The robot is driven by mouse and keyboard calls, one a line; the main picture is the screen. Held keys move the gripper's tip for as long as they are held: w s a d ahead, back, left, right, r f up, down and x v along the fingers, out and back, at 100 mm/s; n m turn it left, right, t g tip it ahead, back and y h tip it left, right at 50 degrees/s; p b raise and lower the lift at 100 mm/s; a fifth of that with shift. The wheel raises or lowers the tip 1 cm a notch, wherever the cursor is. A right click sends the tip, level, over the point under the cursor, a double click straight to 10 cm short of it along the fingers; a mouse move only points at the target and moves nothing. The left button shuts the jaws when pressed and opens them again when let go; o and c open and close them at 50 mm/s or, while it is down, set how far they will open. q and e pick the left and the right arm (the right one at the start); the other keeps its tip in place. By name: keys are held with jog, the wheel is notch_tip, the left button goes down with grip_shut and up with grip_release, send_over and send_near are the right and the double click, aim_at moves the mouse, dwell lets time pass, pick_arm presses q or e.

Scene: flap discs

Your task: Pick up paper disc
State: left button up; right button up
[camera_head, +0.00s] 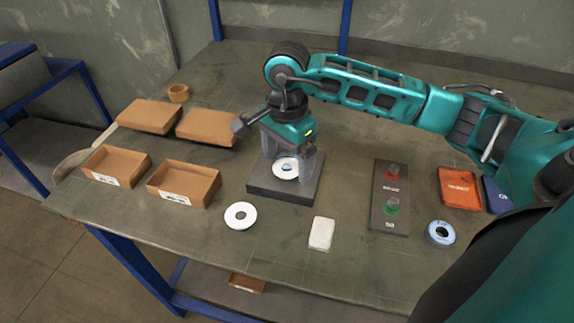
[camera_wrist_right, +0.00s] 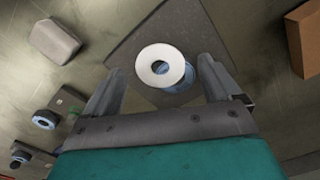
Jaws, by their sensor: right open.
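A white ring-shaped disc (camera_head: 285,162) lies on a dark square block (camera_head: 262,189), with something blue showing under its edge. In the right wrist view this white disc (camera_wrist_right: 147,65) sits over the blue part (camera_wrist_right: 183,78) on the grey plate (camera_wrist_right: 172,28). A second white disc (camera_head: 232,217) with a hole lies flat on the table in front of the block. My right gripper (camera_head: 288,176) points down over the block, open, its fingers on either side of the disc; it also shows in the wrist view (camera_wrist_right: 161,66). I cannot tell whether the fingers touch the disc. My left gripper is not in view.
A white block (camera_head: 321,233) lies in front. A panel with red and green buttons (camera_head: 376,228), a blue ring (camera_head: 440,232) and an orange packet (camera_head: 459,188) lie right.

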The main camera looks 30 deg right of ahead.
jog(key=shift+f, duration=0.1)
jog(key=shift+c, duration=0.3)
jog(key=c, duration=1.1)
